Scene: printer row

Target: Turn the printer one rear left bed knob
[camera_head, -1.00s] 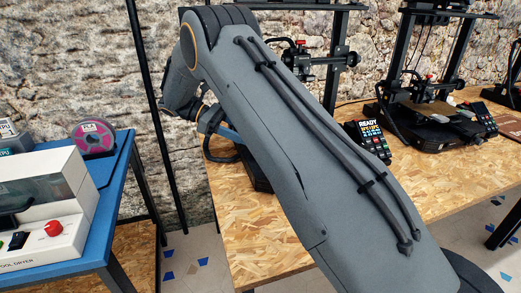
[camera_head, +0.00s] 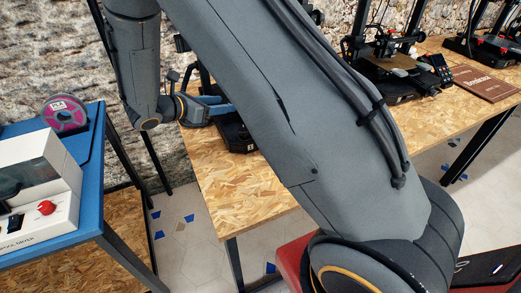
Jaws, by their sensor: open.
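The nearest printer, at the left end of the wooden table, is mostly hidden behind my arm. Part of its black base (camera_head: 235,137) shows to the left of my upper arm link. A blue strip shows above this base, beside my wrist. My gripper (camera_head: 196,108) is small in view at the printer's left side, and its fingertips are hard to make out. The rear left bed knob cannot be seen, and whether my gripper touches anything there cannot be told.
The wooden table (camera_head: 245,190) has bare room at its front left. Another printer (camera_head: 395,70) and a brown book (camera_head: 486,82) stand farther right. At left, a blue table (camera_head: 88,160) holds a white dryer (camera_head: 60,185) and a pink spool (camera_head: 63,114).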

